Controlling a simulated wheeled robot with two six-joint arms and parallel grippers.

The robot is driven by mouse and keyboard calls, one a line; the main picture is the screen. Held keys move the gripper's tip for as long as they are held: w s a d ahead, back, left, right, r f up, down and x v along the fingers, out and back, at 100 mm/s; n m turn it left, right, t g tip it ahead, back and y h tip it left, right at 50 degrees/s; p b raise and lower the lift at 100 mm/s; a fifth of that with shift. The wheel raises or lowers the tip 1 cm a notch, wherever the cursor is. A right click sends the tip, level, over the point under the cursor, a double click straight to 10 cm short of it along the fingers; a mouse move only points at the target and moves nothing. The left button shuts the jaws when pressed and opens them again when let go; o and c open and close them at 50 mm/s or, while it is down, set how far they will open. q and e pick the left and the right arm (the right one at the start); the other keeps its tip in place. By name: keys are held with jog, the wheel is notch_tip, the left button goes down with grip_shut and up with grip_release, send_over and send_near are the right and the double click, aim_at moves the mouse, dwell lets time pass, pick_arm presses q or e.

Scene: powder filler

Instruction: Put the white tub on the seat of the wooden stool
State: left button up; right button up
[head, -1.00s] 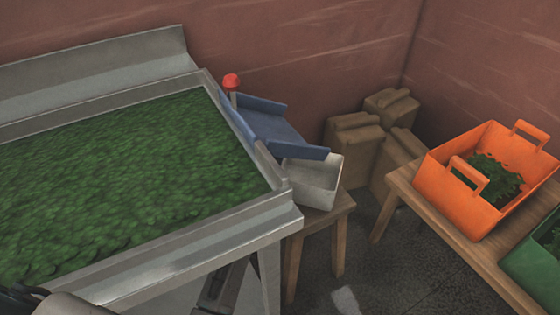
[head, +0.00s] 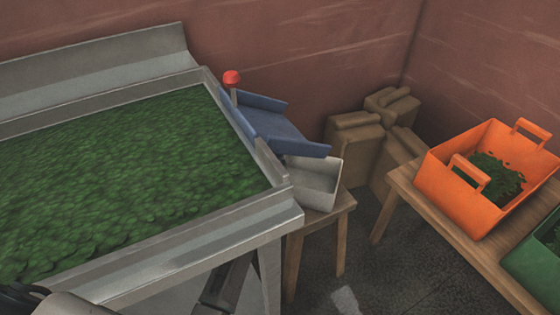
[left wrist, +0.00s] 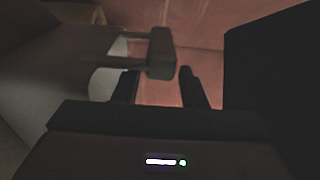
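The white tub (head: 321,186) is open-topped and upright, and looks empty where I see inside. It appears to rest on the seat of the wooden stool (head: 335,211), below the lower end of the blue chute. The chute and the metal table hide part of both. My right gripper is not in view.
The metal table (head: 200,236) full of green leaves fills the left, with the blue chute (head: 280,133) at its right edge. Brown sacks (head: 353,150) stand behind the stool. An orange crate (head: 458,196) and a green crate (head: 535,255) sit on a wooden bench at right.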

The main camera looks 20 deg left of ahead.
pick_arm(q)
jog(key=shift+o, duration=0.5)
jog(key=shift+r, duration=0.15)
jog(key=s, duration=0.2)
jog(key=shift+s+a+f, duration=0.1)
jog(key=shift+s+f, duration=0.15)
jog(key=shift+s, duration=0.1)
jog(key=s+a+f+n+g, duration=0.2)
jog(key=s+n+g, duration=0.2)
jog(key=s, duration=0.9)
jog(key=s+a+f+n+g+y+b, duration=0.1)
jog(key=s+n+g, duration=0.4)
jog(key=s, duration=0.8)
jog(key=s+a+f+n+g, duration=0.4)
jog(key=s+n, duration=0.4)
jog(key=s, duration=0.5)
jog(key=shift+s+f+n+g+y, duration=0.25)
jog(key=shift+f+g+y, duration=0.2)
jog(key=shift+f, duration=0.25)
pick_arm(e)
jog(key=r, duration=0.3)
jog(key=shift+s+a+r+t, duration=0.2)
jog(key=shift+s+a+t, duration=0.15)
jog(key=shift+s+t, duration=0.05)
